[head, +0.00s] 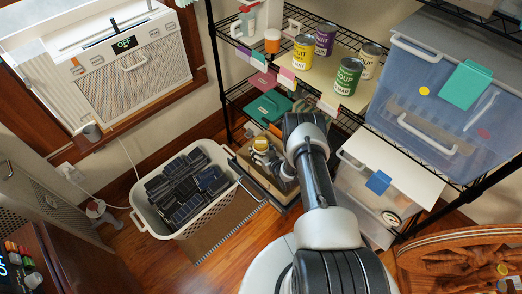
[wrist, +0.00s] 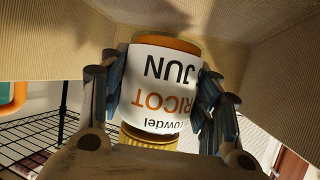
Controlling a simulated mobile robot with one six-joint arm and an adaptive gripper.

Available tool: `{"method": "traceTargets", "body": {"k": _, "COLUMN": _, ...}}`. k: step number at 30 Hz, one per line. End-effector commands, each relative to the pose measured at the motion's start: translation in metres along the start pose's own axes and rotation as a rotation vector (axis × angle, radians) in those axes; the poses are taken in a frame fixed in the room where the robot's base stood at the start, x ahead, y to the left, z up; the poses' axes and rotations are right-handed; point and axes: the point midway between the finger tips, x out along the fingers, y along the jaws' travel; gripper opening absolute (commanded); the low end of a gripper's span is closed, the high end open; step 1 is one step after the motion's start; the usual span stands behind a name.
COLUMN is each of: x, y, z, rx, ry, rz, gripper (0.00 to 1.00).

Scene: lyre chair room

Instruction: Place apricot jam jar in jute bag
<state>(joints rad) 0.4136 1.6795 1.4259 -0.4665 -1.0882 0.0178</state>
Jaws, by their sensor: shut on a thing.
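My gripper (head: 262,146) is shut on the apricot jam jar (head: 260,143), whose yellow lid faces up in the head view. In the wrist view, the jar (wrist: 164,85) stands between both fingers, its white label reading upside down, its ribbed gold lid at the bottom and its orange contents at the top. The jute bag (head: 266,186) is below and beside my gripper, partly hidden by my arm. Its woven beige walls (wrist: 45,50) lie beyond the jar in the wrist view. I cannot tell how deep the jar is within the bag.
A white basket (head: 153,218) of dark packs stands left of the bag. A wire shelf holds several cans (head: 302,52), a green box (head: 268,107) and a large clear bin (head: 425,105). A white-lidded bin (head: 375,195) is to the right. Floor shows at the lower left.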

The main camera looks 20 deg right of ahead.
Motion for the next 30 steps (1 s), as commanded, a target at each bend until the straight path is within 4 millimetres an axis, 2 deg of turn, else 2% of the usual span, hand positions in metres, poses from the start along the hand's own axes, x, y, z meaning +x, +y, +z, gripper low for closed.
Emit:
{"method": "traceTargets", "body": {"k": 8, "x": 0.0029, "y": 0.0002, "z": 0.0042, "rx": 0.000, "ry": 0.003, "rz": 0.000, "gripper": 0.18}}
{"method": "traceTargets", "body": {"k": 9, "x": 0.0025, "y": -0.0001, "z": 0.0055, "rx": 0.000, "ry": 0.000, "rz": 0.000, "gripper": 0.58}}
{"method": "traceTargets", "body": {"k": 17, "x": 0.0025, "y": 0.0000, "z": 0.0054, "rx": 0.000, "ry": 0.000, "rz": 0.000, "gripper": 0.75}}
{"method": "traceTargets", "body": {"k": 26, "x": 0.0025, "y": 0.0000, "z": 0.0053, "rx": 0.000, "ry": 0.000, "rz": 0.000, "gripper": 0.77}}
{"method": "traceTargets", "body": {"k": 30, "x": 0.0002, "y": 0.0005, "z": -0.0021, "rx": 0.000, "ry": 0.002, "rz": 0.001, "gripper": 0.77}}
